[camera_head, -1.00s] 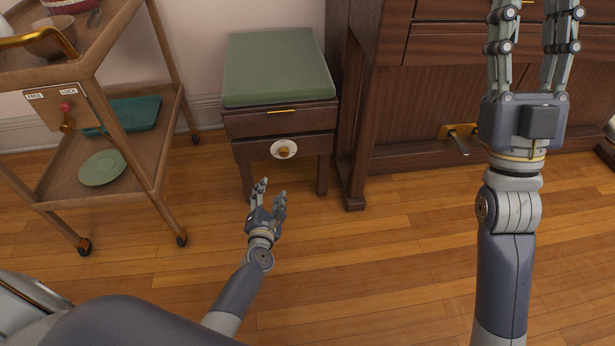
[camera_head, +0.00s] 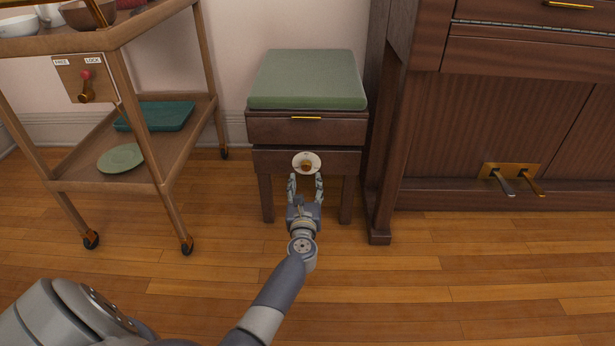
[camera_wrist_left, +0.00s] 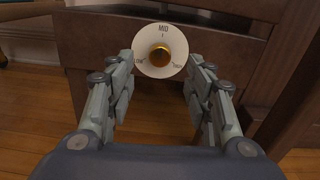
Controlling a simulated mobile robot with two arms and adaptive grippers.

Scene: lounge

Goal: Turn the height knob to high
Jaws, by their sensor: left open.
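The height knob (camera_head: 306,165) is a small brass knob on a round white dial (camera_head: 315,158), on the front of the wooden stool (camera_head: 262,160) with a green cushion. In the left wrist view the knob (camera_wrist_left: 160,55) sits at the centre of the dial (camera_wrist_left: 150,68), marked LOW at left, MID at top and HIGH at right. The knob's own pointing direction is too small to tell. My left gripper (camera_head: 305,184) is open just in front of the dial. Its fingers (camera_wrist_left: 160,92) stand on either side of the knob, apart from it. My right gripper is out of view.
A wooden trolley (camera_head: 135,95) with bowls, a teal tray (camera_head: 160,116) and a green plate (camera_head: 120,158) stands at the left. A piano (camera_head: 500,120) with brass pedals (camera_head: 510,178) stands close at the right. The floor (camera_head: 430,285) in front is clear.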

